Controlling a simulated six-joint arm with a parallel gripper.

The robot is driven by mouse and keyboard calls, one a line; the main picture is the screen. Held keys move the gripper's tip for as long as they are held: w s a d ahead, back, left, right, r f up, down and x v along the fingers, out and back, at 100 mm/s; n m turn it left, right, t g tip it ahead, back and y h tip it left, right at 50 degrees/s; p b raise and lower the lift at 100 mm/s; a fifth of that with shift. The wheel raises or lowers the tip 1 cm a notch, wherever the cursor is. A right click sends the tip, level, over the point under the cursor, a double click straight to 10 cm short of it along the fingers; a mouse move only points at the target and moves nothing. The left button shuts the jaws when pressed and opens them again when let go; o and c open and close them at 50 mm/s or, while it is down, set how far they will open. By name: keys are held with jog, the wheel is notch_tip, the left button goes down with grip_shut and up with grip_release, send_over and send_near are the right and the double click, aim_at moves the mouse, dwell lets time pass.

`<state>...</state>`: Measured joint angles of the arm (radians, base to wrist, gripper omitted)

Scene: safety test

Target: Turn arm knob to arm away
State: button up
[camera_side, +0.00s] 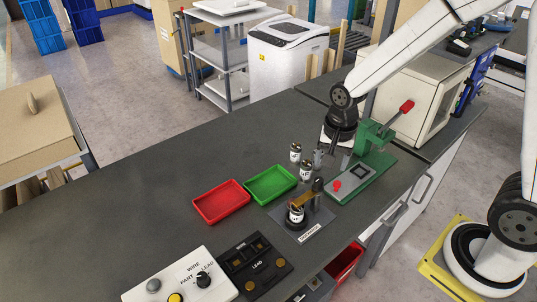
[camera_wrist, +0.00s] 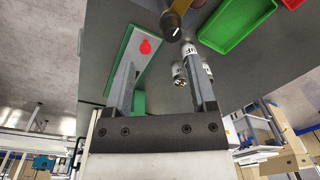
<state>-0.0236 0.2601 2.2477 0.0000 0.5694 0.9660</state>
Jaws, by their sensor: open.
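A black knob (camera_side: 203,280) sits on a white panel (camera_side: 140,292) at the lower left of the side view. The panel is printed WIRE, PART and LEAD around the knob; no arm or away label is readable. The knob's exact pointing is too small to tell. My gripper (camera_side: 331,157) hangs well to the upper right of the panel, beside the green press, and touches no part of the panel. In the wrist view my gripper (camera_wrist: 160,48) has its two fingers spread apart with nothing clamped between them.
A green press (camera_side: 375,165) with red handles stands beside my gripper. Small labelled cylinders (camera_side: 295,152) stand close by. A fixture (camera_side: 301,208), red tray (camera_side: 221,203), green tray (camera_side: 271,184) and black LEAD box (camera_side: 240,262) lie towards the panel. The left tabletop is clear.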

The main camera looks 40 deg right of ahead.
aim_at(319, 180)
jog(key=w+m, duration=0.1)
jog(key=m, duration=0.1)
jog(key=w+f+m, duration=0.1)
jog(key=m, duration=0.1)
jog(key=shift+w+a+g, duration=0.15)
jog(key=shift+a+g, duration=0.05)
jog(key=shift+g, duration=0.2)
jog(key=shift+f, duration=0.1)
jog(key=shift+f, duration=3.75)
grip_shut()
